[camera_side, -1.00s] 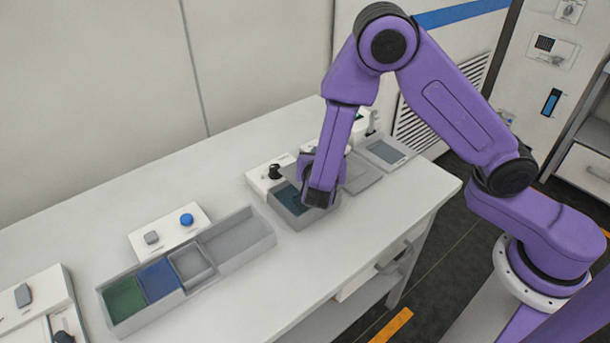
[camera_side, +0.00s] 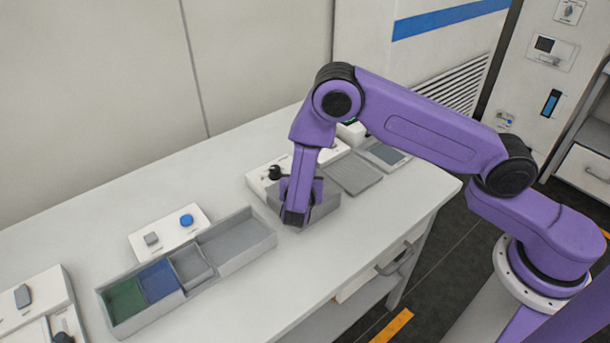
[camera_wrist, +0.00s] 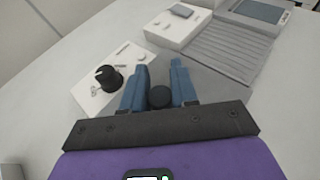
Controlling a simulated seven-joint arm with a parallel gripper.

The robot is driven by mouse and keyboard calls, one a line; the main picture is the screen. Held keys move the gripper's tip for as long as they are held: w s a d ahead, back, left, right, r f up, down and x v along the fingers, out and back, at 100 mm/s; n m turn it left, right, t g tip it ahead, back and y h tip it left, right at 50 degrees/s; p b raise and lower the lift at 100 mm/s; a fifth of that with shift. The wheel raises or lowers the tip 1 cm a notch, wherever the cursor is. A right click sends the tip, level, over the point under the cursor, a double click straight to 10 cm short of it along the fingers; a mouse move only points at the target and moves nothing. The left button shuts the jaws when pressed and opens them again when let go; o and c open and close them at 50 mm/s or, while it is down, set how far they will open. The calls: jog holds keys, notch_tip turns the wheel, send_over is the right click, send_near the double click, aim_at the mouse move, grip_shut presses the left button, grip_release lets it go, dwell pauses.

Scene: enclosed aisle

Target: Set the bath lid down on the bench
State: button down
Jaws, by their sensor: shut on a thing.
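The bath lid is a flat grey plate (camera_wrist: 207,82) with a round black knob (camera_wrist: 160,97). In the wrist view the blue fingers of my gripper (camera_wrist: 159,92) stand on either side of the knob and are shut on it. In the side view my gripper (camera_side: 295,217) points down at the grey bath (camera_side: 325,207). The lid lies over the bath and hides its opening. I cannot tell whether the lid touches the rim or hangs just above it.
A white control box with a black dial (camera_wrist: 108,77) stands close beside the lid. A ribbed grey plate (camera_side: 353,173) and a flat unit with a dark screen (camera_side: 385,153) lie to the right. A compartment tray (camera_side: 238,237) stands left. The front bench top (camera_side: 300,275) is clear.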

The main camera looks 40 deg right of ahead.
jog(key=shift+f, duration=0.1)
jog(key=c, duration=0.9)
grip_release()
jog(key=v, duration=1.7)
jog(key=shift+s+a, duration=0.1)
jog(key=shift+s, duration=0.2)
jog(key=s+d+r+m+g+y, duration=0.2)
jog(key=s+d+r+m, duration=0.1)
jog(key=s+d, duration=0.1)
jog(key=s+d+r+m+g+y, duration=0.2)
jog(key=s+d+r+m+g, duration=0.1)
jog(key=s+d+m, duration=0.1)
jog(key=s+d+r+m+g+y, duration=0.1)
jog(key=s+d+r+m+g, duration=0.2)
jog(key=s+d, duration=0.3)
jog(key=shift+s+d+r+m+y, duration=0.2)
jog(key=shift+r+m+y, duration=0.1)
jog(key=shift+m+y, duration=0.15)
jog(key=shift+o, duration=0.2)
jog(key=s+d+r+m+y, duration=0.1)
jog(key=s+y, duration=0.1)
jog(key=s, duration=0.2)
jog(key=s+d+r+m+g+y, duration=0.1)
jog(key=s+m+y, duration=0.1)
jog(key=s, duration=0.2)
jog(key=shift+s+d+r+g, duration=0.25)
jog(key=shift+r+g, duration=0.05)
